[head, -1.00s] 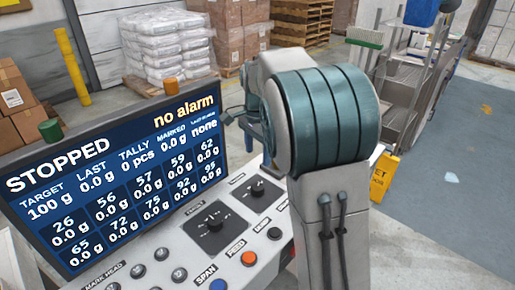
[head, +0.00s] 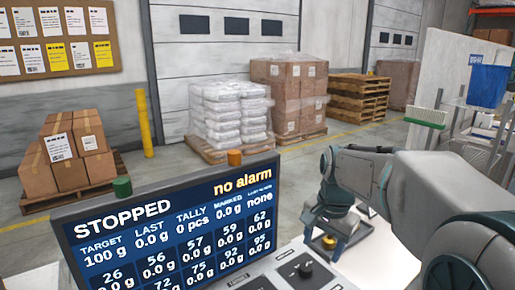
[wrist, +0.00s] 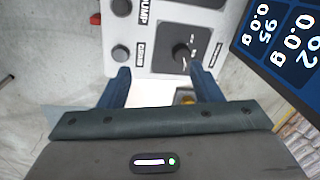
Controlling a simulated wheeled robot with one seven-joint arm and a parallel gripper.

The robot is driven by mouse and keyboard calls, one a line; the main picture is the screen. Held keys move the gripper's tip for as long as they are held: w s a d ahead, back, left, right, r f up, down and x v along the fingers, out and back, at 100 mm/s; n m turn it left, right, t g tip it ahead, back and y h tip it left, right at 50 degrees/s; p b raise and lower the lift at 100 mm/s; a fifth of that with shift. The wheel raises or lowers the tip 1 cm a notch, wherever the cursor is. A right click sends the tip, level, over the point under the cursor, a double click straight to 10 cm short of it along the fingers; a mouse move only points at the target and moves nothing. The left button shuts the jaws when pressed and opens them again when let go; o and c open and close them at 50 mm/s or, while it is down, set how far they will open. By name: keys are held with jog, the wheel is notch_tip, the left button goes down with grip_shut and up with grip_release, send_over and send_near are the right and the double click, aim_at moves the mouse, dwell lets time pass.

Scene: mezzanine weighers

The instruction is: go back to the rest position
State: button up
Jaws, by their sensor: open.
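My gripper (head: 324,244) hangs at the right of the screen in the head view, over the right end of the control panel (head: 290,262). In the wrist view its two blue fingers (wrist: 159,72) stand wide apart with nothing between them but the view of the panel beyond. A black rotary knob (wrist: 181,52) shows past the fingers, near the right one. No contact between fingers and panel is visible. The display screen (head: 170,232) reads STOPPED and no alarm.
Behind the screen, boxes (head: 64,170), wrapped white sacks (head: 229,115) and wrapped cartons (head: 286,95) stand on pallets. A yellow post (head: 144,120) stands near the boxes. A broom (head: 428,117) and a blue bin (head: 487,86) are at the right. Open floor lies behind the panel.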

jog(key=s+f+n+t, duration=0.2)
jog(key=s+n, duration=0.6)
jog(key=s, duration=0.8)
jog(key=shift+s+a+f+h, duration=0.15)
jog(key=shift+a+f+h, duration=0.15)
jog(key=shift+f, duration=0.65)
